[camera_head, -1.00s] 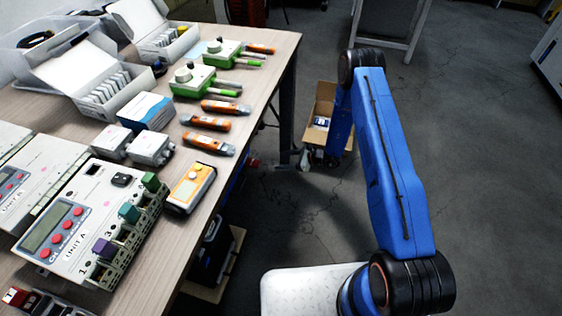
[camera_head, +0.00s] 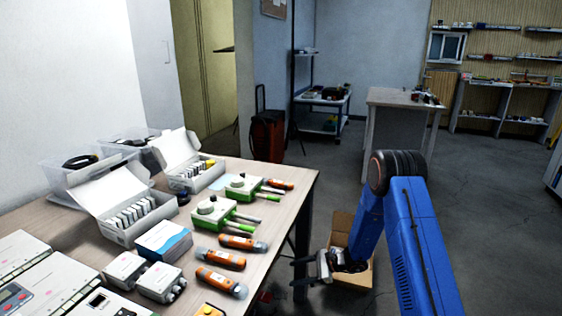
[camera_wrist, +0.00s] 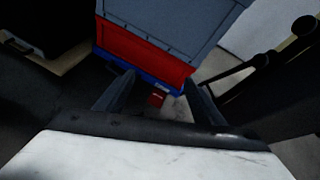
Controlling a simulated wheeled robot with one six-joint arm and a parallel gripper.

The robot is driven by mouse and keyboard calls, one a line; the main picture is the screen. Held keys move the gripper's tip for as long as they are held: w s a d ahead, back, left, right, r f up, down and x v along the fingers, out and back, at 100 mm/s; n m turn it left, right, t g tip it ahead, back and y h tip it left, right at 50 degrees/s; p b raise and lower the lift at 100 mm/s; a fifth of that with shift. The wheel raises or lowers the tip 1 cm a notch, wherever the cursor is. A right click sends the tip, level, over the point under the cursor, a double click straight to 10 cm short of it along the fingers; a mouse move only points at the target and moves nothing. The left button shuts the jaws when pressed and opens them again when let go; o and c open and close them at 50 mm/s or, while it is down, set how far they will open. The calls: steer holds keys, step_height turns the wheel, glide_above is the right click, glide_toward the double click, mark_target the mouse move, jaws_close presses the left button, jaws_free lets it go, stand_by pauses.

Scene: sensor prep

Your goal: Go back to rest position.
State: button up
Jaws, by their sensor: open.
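My gripper (camera_head: 299,270) is in the head view, just off the right edge of the workbench, below its top. Its two fingers point left and are apart, with nothing between them. My blue arm comes down to it from the right. In the wrist view the open fingers (camera_wrist: 158,80) point toward a grey and red crate (camera_wrist: 150,45).
The workbench (camera_head: 290,200) on the left holds white boxes, orange tools, green-handled devices and white units. An open cardboard box (camera_head: 352,275) stands on the floor behind my gripper. A white table (camera_head: 400,97) and shelves are at the back. Floor on the right is clear.

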steer(key=s+d+r+n+g+h, duration=0.1)
steer(key=s+d+r+n, duration=0.15)
steer(key=s+r, duration=0.6)
steer(key=s+d+r+n+g+h, duration=0.15)
steer(key=s+r+n, duration=0.3)
steer(key=r, duration=0.65)
steer(key=s+d+r+n+h, duration=0.2)
steer(key=s+r+n, duration=0.1)
steer(key=s+r, duration=0.55)
steer(key=s+d+r+n+t+h, duration=0.1)
steer(key=s+d+r, duration=0.3)
steer(key=s, duration=0.4)
steer(key=s+d+r+n+t+h, duration=0.2)
steer(key=s+d+r+n+h, duration=0.1)
steer(key=s+d, duration=0.4)
steer(key=s+d+r+n+t+h, duration=0.2)
steer(key=s+d+r+n+h, duration=0.1)
steer(key=s, duration=0.6)
steer(key=shift+s+d+r+h, duration=0.2)
steer(key=shift+d+r+h, duration=0.35)
steer(key=shift+d+r, duration=0.6)
